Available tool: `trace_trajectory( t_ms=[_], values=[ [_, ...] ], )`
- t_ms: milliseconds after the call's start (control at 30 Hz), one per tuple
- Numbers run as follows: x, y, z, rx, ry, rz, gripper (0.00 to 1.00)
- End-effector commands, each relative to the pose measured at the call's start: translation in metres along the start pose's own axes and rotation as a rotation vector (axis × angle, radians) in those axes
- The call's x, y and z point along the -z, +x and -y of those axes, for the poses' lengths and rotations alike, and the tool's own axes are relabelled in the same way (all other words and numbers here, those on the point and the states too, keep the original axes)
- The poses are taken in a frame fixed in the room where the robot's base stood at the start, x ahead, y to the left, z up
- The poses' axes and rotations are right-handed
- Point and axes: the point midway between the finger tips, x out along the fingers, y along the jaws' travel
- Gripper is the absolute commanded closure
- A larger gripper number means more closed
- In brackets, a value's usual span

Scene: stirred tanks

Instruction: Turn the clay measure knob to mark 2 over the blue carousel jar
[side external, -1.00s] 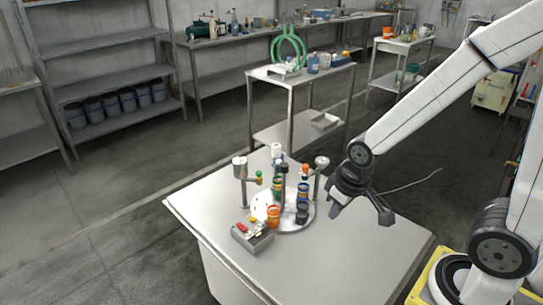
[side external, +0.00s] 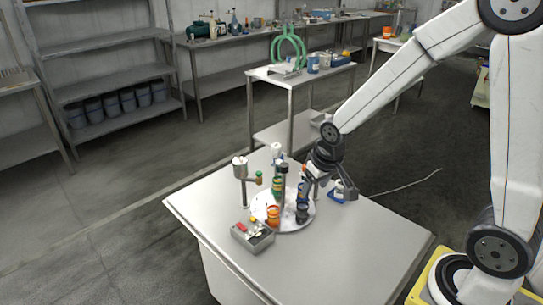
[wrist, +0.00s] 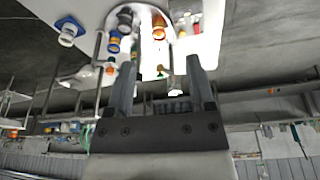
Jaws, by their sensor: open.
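My gripper (side external: 312,182) is open, reaching down at the right side of the round carousel plate (side external: 262,202). In the wrist view my gripper (wrist: 160,72) has its fingers apart. The right-hand dispenser and its clay-orange knob are mostly hidden behind my gripper in the side view. A small orange part, perhaps this knob (wrist: 111,61), shows beside the left finger in the wrist view; contact cannot be told. A blue jar (wrist: 114,41) stands on the carousel near it. The marks are too small to read.
Another dispenser (side external: 240,168) with a green knob (side external: 258,177) stands at left. The carousel also holds an orange jar (side external: 273,214) and a dark jar (side external: 302,213). A white-and-blue jar (side external: 342,191) stands right of it. A grey box (side external: 252,236) lies in front. The table's right front is clear.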

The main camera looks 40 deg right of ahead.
Motion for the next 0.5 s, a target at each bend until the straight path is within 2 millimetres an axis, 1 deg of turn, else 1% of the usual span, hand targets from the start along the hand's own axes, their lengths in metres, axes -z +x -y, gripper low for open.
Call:
trace_trajectory(
  t_ms=[33,200,367,500],
  values=[
    [0.015,0.007,-0.007,-0.011,0.033,-0.003,0.31],
    [0.062,0.029,-0.031,-0.045,0.146,-0.023,0.31],
    [0.102,0.052,-0.059,-0.079,0.251,-0.043,0.31],
    [0.132,0.074,-0.087,-0.110,0.345,-0.065,0.31]
  ],
)
